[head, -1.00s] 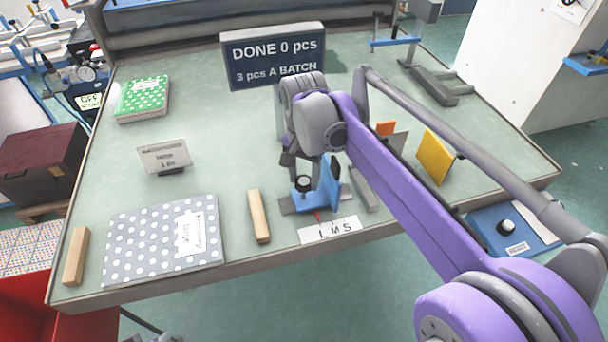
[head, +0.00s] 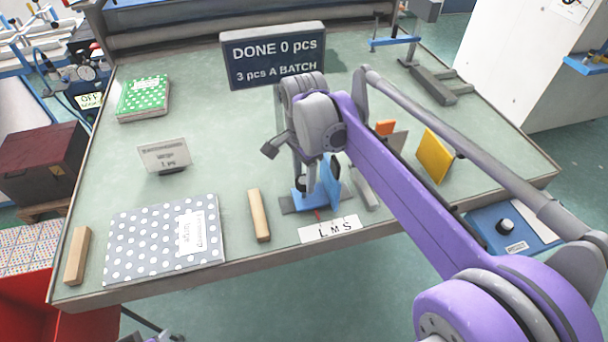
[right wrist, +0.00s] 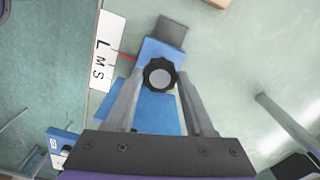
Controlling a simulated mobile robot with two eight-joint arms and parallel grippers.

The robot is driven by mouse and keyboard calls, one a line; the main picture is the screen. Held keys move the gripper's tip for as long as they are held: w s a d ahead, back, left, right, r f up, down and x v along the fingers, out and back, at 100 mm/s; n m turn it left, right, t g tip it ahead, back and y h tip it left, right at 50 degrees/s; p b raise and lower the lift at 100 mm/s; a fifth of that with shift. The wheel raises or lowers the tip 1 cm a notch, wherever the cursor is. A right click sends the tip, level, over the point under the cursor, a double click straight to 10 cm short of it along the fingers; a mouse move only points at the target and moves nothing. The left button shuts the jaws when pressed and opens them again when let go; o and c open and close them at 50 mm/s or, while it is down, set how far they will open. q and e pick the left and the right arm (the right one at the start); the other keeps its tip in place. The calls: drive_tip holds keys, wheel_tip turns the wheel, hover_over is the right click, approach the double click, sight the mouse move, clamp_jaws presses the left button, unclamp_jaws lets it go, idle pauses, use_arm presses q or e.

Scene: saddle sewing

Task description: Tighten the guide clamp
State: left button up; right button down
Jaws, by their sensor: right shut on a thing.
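The blue guide (head: 329,184) stands near the table's front edge, behind the white L M S scale (head: 329,229). It also shows in the right wrist view (right wrist: 152,108), with a red pointer (right wrist: 127,57) towards the scale. The guide clamp's round black knob with a grey centre (right wrist: 160,74) sits on top of the blue block. My right gripper (right wrist: 160,83) points down over it and is shut on the knob, one finger on each side. In the head view my right gripper (head: 303,180) largely hides the knob. My left gripper cannot be made out.
A yellow plate (head: 434,156) and an orange piece (head: 385,128) stand to the right. The DONE sign (head: 273,56) stands behind.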

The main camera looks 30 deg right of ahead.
sight(304, 180)
idle(0.3)
drive_tip(key=shift+c, duration=1.3)
unclamp_jaws()
drive_tip(key=shift+r, duration=0.1)
wheel_tip(304, 180, up, 11)
drive_tip(key=shift+p, duration=0.35)
drive_tip(key=shift+f, duration=0.2)
